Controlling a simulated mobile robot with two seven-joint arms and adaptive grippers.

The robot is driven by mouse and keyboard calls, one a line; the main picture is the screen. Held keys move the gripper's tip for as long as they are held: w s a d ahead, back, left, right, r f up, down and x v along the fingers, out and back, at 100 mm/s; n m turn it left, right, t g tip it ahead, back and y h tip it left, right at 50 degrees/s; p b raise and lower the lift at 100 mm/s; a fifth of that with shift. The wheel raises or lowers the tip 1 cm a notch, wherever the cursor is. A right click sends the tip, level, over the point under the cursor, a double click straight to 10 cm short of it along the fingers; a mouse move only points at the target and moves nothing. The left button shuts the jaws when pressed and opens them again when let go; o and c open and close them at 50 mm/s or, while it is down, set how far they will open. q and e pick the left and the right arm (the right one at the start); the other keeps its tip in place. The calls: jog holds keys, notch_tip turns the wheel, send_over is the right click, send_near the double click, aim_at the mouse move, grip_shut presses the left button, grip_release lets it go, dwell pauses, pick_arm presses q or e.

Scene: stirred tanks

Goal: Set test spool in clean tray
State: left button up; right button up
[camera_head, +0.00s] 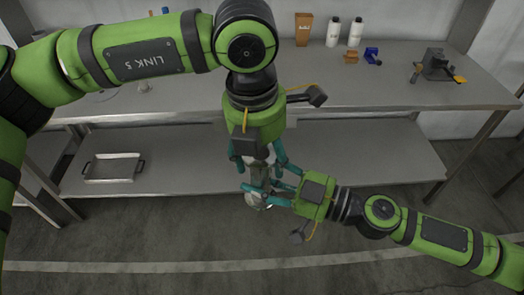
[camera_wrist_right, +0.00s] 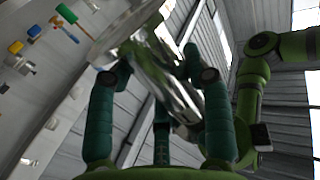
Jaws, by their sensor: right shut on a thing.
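The test spool (camera_head: 258,203) is a shiny metal piece with round flanged ends, partly hidden by fingers in the head view. My right gripper (camera_head: 270,189) is shut on it from the right. In the right wrist view the spool (camera_wrist_right: 160,72) lies tilted between the teal fingers of my right gripper (camera_wrist_right: 160,85). My left gripper (camera_head: 261,166) points down just above the spool, its fingers spread apart and open around the upper end; whether they touch it cannot be told. A shallow metal tray (camera_head: 113,168) with side handles lies empty on the lower shelf at left.
The steel bench top (camera_head: 380,92) holds a brown box (camera_head: 303,29), two white bottles (camera_head: 333,32), small brown and blue items (camera_head: 372,56) and a dark device (camera_head: 437,65). The lower shelf (camera_head: 190,174) is clear beside the tray.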

pick_arm(q)
jog(key=shift+d, duration=0.15)
jog(key=shift+c, duration=1.2)
jog(key=o, duration=1.4)
jog(key=shift+r, duration=0.15)
jog(key=r, duration=0.7)
jog(key=s+a+r, duration=0.1)
jog(key=r, duration=0.3)
jog(key=shift+r, duration=0.35)
